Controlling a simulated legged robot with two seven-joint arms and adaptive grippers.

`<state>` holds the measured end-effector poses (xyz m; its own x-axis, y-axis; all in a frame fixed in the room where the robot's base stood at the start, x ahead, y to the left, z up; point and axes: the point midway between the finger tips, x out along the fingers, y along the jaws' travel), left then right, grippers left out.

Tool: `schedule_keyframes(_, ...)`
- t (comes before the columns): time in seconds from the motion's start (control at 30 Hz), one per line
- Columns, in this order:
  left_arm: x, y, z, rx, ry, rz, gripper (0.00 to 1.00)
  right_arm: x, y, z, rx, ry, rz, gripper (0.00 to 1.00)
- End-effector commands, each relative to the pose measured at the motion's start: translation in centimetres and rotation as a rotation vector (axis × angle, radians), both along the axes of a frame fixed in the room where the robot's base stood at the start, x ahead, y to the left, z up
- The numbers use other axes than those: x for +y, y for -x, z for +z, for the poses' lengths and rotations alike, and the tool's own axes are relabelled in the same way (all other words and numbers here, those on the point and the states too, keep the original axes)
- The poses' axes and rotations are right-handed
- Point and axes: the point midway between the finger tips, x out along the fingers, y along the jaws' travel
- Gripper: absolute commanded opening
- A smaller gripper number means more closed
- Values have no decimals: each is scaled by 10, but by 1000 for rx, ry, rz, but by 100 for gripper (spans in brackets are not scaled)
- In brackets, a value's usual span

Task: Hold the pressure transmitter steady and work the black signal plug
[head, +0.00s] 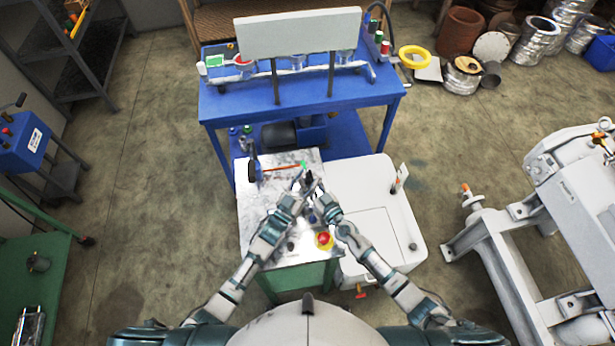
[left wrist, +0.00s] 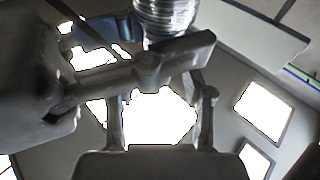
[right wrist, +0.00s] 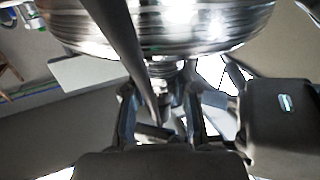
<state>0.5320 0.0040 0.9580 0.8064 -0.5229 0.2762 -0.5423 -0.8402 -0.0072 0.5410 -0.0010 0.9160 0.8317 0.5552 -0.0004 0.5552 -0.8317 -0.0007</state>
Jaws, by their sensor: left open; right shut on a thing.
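A shiny round metal body, which looks like the pressure transmitter (right wrist: 215,25), fills the top of the right wrist view, with a narrow stepped stem below it. My right gripper (right wrist: 160,122) is shut at that stem; it also shows in the head view (head: 316,188). A ribbed metal part (left wrist: 168,14) is at the top of the left wrist view. My left gripper (head: 304,184) is open, close beside the right one, with its jaws (left wrist: 160,75) just below the ribbed part. I cannot make out the black signal plug; a dark rod crosses the right wrist view.
The grippers are over a metal-topped bench (head: 257,215). A red rod (head: 280,168) lies near its back, and a red button on yellow (head: 324,240) is near the front. A white cabinet (head: 378,210) adjoins it on the right. A blue table (head: 300,97) stands behind.

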Motion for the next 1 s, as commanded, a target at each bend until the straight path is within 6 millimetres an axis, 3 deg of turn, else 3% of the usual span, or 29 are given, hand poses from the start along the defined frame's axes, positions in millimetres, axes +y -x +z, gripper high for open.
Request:
schedule_keyframes(0.43, 35, 53, -21, 3, -1, 1, 52, 0, 1, -3, 5, 2, 1, 0)
schedule_keyframes(0.9, 38, 58, -22, 1, -1, 0, 52, 0, 1, -3, 5, 2, 2, 0)
schedule_keyframes(0.93, 38, 58, -22, 1, -1, 0, 52, 0, 1, -3, 5, 2, 2, 33)
schedule_keyframes(1.0, 38, 58, -22, 1, -1, 0, 52, 0, 1, -2, 4, 1, 1, 50)
